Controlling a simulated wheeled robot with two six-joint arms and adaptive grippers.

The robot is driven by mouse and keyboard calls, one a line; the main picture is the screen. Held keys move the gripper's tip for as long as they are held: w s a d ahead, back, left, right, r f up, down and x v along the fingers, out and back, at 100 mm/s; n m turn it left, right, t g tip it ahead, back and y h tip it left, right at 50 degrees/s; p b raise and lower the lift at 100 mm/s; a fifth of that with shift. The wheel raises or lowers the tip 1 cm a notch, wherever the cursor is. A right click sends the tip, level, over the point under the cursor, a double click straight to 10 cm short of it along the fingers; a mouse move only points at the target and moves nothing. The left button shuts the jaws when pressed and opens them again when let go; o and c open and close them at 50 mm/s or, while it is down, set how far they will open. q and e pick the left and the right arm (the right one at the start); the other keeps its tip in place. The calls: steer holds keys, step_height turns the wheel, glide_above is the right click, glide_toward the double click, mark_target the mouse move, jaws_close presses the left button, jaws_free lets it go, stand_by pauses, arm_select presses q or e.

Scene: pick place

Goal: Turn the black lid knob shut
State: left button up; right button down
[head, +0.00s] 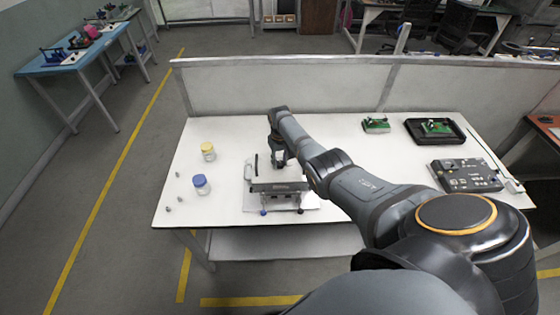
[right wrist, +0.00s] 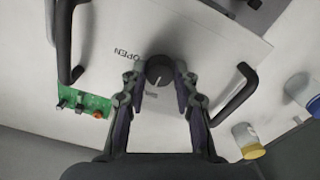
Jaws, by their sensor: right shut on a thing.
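The black lid knob (right wrist: 159,70) sits on a pale lid plate (right wrist: 200,42) in the right wrist view. A white mark on the knob points down and left. The word OPEN is printed up and left of it; a second label below is partly hidden. My right gripper (right wrist: 160,78) is shut on the knob, one finger on each side. In the head view my right gripper (head: 278,158) is over the box fixture (head: 280,187), and the knob is hidden there. My left gripper is not in view.
Black handles (right wrist: 237,96) stand on both sides of the knob. A blue-capped jar (head: 201,185) and a yellow-capped jar (head: 208,152) stand left of the fixture. A green board (head: 376,125), black tray (head: 435,131) and dark panel box (head: 466,175) are at right. A partition (head: 290,88) runs behind the table.

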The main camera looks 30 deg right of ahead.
mark_target(280, 163)
steer(key=c, duration=1)
jaws_free()
steer(key=shift+r, duration=0.2)
step_height(280, 163, up, 12)
steer(key=shift+f, duration=0.2)
